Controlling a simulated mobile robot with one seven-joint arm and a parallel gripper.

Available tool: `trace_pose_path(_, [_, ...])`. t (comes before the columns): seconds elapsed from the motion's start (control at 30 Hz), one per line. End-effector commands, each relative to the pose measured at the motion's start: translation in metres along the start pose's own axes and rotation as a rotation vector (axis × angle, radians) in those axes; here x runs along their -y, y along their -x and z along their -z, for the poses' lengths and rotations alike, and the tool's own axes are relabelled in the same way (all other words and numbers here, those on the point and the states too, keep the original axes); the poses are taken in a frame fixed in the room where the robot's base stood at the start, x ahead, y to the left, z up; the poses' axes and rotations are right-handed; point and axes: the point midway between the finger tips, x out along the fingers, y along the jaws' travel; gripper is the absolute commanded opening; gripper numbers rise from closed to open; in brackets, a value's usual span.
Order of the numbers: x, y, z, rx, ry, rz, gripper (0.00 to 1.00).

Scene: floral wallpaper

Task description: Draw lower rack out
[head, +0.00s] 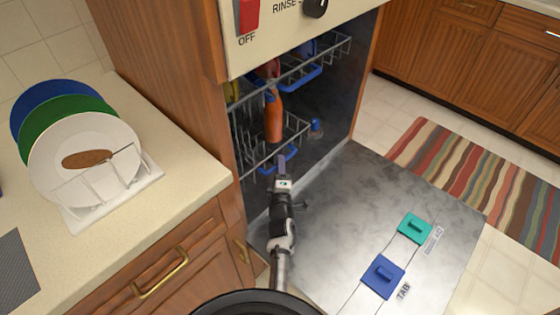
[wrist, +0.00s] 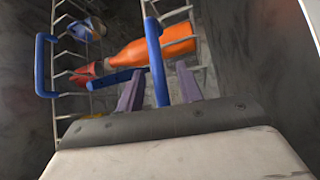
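The lower rack (head: 250,160) is a wire basket inside the open dishwasher, with a blue handle (head: 291,157) at its front. An orange bottle (head: 273,118) stands in it; the bottle also shows in the wrist view (wrist: 185,44). My gripper (head: 282,163) is at this handle. In the wrist view, the purple fingers (wrist: 159,88) are spread, and the blue handle bar (wrist: 155,55) passes between them. Small gaps seem to show beside the bar, so the fingers do not look closed on it. The head view hides part of the handle behind my gripper.
The upper rack (head: 335,50) with its own blue handle (head: 301,78) sits above. The dishwasher door (head: 350,210) lies folded down, with blue (head: 383,276) and teal (head: 414,228) tabs on it. A counter (head: 180,165) with a plate rack (head: 140,180) is at left.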

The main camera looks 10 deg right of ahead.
Motion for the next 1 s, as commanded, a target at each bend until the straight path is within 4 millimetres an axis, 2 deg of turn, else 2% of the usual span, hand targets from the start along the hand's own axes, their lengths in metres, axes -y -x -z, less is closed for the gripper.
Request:
trace_pose_path(0.2, [0.0003,0.0001,-0.0001,0.0,0.0,0.0,0.36])
trace_pose_path(0.4, [0.0002,0.0001,-0.0001,0.0,0.0,0.0,0.1])
trace_pose_path(0.5, [0.0001,0.0,0.0,0.0,0.0,0.0,0.0])
trace_pose_path(1.0, [-0.0015,0.0025,-0.0029,0.001,0.002,0.001,0.0])
